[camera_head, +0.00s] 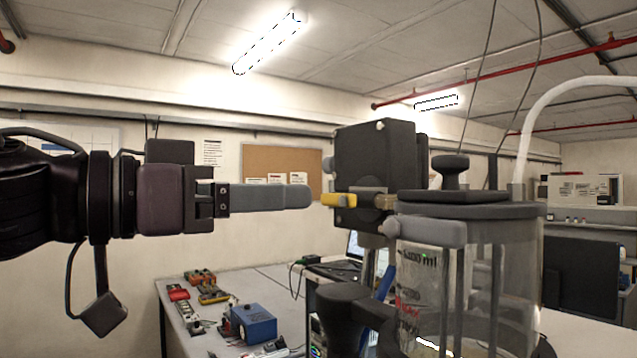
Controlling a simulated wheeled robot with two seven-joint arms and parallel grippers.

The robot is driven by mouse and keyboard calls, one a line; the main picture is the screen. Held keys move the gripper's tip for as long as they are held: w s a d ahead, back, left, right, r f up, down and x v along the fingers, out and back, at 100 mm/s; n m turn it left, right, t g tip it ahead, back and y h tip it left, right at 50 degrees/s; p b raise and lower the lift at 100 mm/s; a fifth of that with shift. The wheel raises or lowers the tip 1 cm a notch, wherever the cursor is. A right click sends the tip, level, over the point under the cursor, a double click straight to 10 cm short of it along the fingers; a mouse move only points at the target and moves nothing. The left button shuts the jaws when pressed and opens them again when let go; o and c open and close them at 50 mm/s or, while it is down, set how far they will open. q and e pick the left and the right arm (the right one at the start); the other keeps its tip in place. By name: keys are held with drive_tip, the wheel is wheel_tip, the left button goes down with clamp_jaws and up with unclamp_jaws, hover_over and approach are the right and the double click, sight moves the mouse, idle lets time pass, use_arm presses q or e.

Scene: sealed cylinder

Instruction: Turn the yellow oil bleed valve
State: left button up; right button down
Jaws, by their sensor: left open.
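My right gripper is not in view.
A clear cylinder (480,290) with a dark lid (470,208) stands right of the valve, with a white hose (535,110) rising behind it. A table (185,300) with a blue box (253,323) and several small devices lies below. Free air surrounds my left gripper.

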sight(334, 194)
use_arm(q)
drive_tip(key=p+x, duration=0.3)
drive_tip(key=x, duration=0.4)
drive_tip(key=shift+w, duration=0.1)
drive_tip(key=shift+c, duration=0.8)
drive_tip(key=c, duration=0.8)
